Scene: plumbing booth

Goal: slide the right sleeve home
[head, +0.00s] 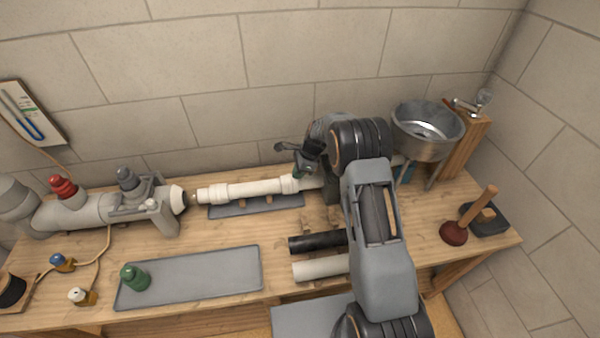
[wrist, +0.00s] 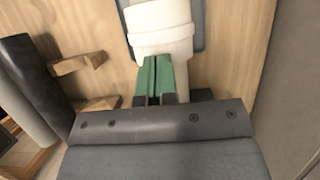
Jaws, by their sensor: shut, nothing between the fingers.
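The white pipe (head: 255,188) lies level above a grey tray, with a wider collar near each end. The right sleeve (head: 289,185) is the white collar at its right end, close to my gripper (head: 299,172). In the wrist view, the wide white sleeve (wrist: 163,42) is at top centre. The green fingers of my gripper (wrist: 152,80) are closed together at the sleeve's near edge, with nothing between them. Whether they touch the sleeve or sit just above it cannot be told. My arm hides part of the pipe line on the right.
A black pipe (head: 318,242) and a cream pipe (head: 320,267) lie on wooden rests in front. A metal basin (head: 428,131) and a plunger (head: 455,232) stand at right. A grey valve assembly (head: 132,200) is at left.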

